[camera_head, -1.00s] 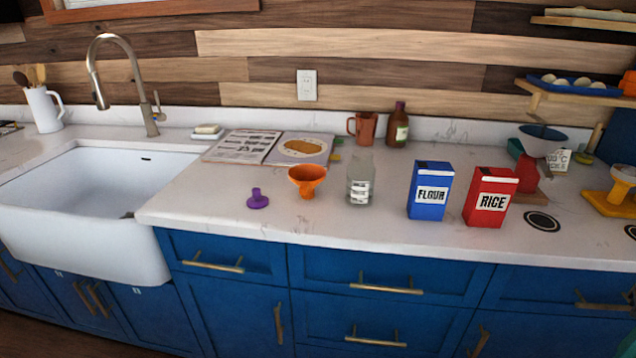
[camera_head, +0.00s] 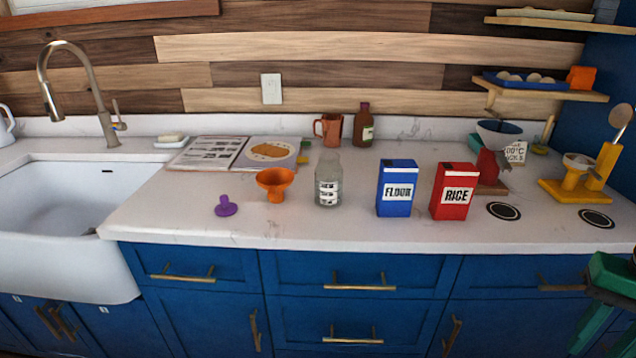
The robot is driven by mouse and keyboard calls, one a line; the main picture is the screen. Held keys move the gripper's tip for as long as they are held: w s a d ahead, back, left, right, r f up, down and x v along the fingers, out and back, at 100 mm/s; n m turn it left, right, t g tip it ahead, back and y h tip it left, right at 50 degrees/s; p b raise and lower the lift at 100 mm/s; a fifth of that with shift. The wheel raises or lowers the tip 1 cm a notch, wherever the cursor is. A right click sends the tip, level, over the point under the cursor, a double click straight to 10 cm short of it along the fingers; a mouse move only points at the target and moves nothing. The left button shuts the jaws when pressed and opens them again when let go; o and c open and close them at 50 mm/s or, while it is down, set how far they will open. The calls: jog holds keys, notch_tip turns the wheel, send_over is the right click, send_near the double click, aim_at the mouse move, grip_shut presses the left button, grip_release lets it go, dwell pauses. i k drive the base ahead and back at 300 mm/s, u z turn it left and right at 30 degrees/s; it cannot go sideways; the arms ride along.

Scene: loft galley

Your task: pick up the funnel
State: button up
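The orange funnel (camera_head: 275,184) stands on the white countertop, left of the middle of the head view. Its wide mouth faces up and its narrow end is down at the counter. A small purple piece with a round base and an upright stem (camera_head: 226,206) is just left of it, apart from it. A clear glass jar with a label (camera_head: 328,182) stands to its right, also apart. Green and dark parts that look like my arm show at the lower right edge, far from the funnel.
A blue flour box (camera_head: 397,188) and a red rice box (camera_head: 453,192) stand right of the jar. An open book (camera_head: 210,153), a copper mug (camera_head: 328,130) and a brown bottle (camera_head: 363,126) are behind. The sink (camera_head: 60,220) is left. Counter before the funnel is clear.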

aim_at(274, 180)
jog(key=k, duration=0.6)
jog(key=u, duration=0.4)
jog(key=i, duration=0.5)
jog(key=u, duration=0.7)
jog(key=i, duration=0.95)
jog(key=u, duration=0.05)
